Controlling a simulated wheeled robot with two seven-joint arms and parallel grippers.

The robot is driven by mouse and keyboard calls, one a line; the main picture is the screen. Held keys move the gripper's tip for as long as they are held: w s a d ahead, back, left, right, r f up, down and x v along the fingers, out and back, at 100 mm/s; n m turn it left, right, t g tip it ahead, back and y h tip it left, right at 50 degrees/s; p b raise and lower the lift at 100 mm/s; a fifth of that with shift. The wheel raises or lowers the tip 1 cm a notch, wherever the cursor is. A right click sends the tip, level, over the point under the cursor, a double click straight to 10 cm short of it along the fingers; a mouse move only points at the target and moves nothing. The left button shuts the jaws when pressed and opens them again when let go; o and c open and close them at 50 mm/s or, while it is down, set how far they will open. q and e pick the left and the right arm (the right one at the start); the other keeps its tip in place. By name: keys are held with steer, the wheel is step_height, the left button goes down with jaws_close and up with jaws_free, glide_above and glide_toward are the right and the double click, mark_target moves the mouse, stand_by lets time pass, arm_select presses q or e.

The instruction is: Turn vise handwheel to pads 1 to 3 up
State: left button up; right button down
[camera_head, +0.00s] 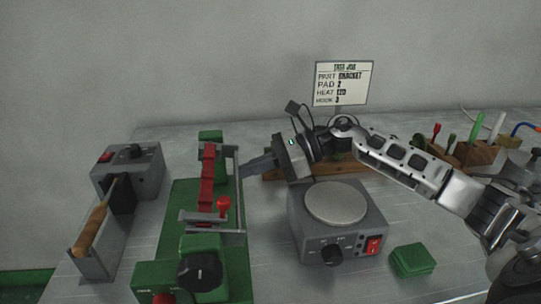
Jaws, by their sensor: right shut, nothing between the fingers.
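A green fixture (182,212), which looks like the vise, stands left of centre with a grey frame along its right side. A row of red pads (207,178) stands up along its middle. A black round knob (200,271) at its front looks like the handwheel; I cannot be sure. A small red knob (223,205) sits on the grey bar. My right gripper (250,168) is shut and empty, its tips close to the right side of the grey frame; I cannot tell whether they touch. My left gripper is not in view.
A grey heater box (318,228) with a round plate stands right of the fixture, below my right arm. A wooden-handled tool (97,222) rests in a holder at left. A green pad (412,260) lies at right. A job sign (343,84) and a tool rack (478,152) stand behind.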

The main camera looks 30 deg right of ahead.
steer(key=shift+w+a+f, duration=0.1)
steer(key=shift+w+a, duration=0.05)
steer(key=shift+a, duration=0.15)
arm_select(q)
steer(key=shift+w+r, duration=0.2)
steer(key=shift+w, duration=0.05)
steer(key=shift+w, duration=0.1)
